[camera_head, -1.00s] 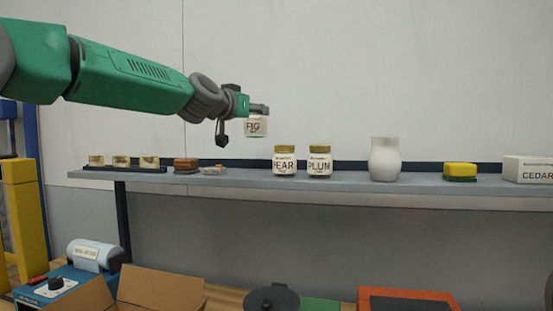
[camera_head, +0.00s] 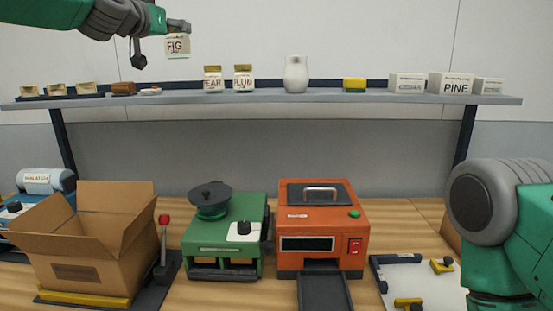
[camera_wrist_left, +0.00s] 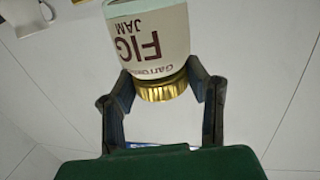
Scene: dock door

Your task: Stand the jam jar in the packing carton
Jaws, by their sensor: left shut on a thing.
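The fig jam jar (camera_head: 177,46) has a pale label reading FIG and hangs in my left gripper (camera_head: 163,27), above the shelf and well clear of it. In the left wrist view, my left gripper (camera_wrist_left: 162,92) is shut on the gold lid of the fig jam jar (camera_wrist_left: 148,38). The packing carton (camera_head: 90,244) is an open brown box with raised flaps on the bench at lower left. Its inside floor is hidden by the flaps. The jar is above and to the right of the carton. My right arm shows at the right edge, but its gripper is out of view.
A shelf (camera_head: 330,100) carries a PEAR jar (camera_head: 213,80), a PLUM jar (camera_head: 243,79), a white vase (camera_head: 295,75) and boxes. A red-knobbed lever (camera_head: 164,240) stands right beside the carton. A green machine (camera_head: 228,238) and an orange machine (camera_head: 322,222) fill the bench's middle.

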